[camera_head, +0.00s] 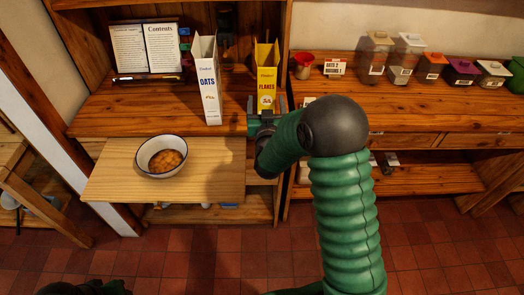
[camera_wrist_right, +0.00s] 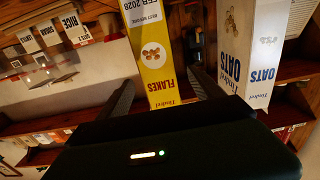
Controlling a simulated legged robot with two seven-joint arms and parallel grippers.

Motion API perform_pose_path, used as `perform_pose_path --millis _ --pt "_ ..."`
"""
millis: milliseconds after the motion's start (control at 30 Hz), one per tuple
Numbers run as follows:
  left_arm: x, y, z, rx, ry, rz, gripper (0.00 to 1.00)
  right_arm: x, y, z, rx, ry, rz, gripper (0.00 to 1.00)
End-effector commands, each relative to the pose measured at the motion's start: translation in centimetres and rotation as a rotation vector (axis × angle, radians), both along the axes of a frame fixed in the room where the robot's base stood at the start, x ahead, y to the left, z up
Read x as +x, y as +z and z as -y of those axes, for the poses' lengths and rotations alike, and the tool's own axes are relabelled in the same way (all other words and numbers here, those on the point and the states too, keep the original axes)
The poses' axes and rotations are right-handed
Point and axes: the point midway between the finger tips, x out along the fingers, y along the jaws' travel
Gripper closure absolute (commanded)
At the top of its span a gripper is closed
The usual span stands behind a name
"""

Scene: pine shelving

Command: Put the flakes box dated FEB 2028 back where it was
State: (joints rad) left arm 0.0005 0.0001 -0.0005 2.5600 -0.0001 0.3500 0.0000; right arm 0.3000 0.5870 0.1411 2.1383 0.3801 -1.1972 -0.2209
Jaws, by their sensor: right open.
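The yellow and white flakes box (camera_head: 266,75) stands upright on the pine shelf unit's counter in the head view. In the right wrist view the flakes box (camera_wrist_right: 150,48) shows the print FEB 2028 and BEST BEFORE. My right gripper (camera_head: 265,108) is open at the front of this box. In the wrist view its two fingers (camera_wrist_right: 163,82) show on either side of the box's face; whether they touch it I cannot tell. My left gripper is not in view; only a dark part of mine shows at the lower left.
A white oats box (camera_head: 208,85) stands just left of the flakes box. A bowl of food (camera_head: 161,157) sits on a pull-out board (camera_head: 110,180). An open book (camera_head: 145,48) stands at the back left. Several lidded containers (camera_head: 405,60) line the right counter.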

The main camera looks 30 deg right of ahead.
Motion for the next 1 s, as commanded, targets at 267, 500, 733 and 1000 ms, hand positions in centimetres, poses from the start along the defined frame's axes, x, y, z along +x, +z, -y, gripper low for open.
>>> perform_pose_path --millis 267,500,733,1000 --pt "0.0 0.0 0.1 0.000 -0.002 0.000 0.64 -4.0 -5.8 -11.1 0.185 0.290 -0.434 0.24" --pt "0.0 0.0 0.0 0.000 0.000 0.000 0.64 -21.8 -12.9 -18.4 0.332 0.446 -1.127 0.24" --pt "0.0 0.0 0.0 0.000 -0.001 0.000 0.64 -27.4 -13.8 -18.2 0.358 0.440 -1.309 0.24" --pt "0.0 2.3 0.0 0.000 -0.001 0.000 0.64 -27.3 -11.4 -18.5 0.353 0.439 -1.307 0.24"
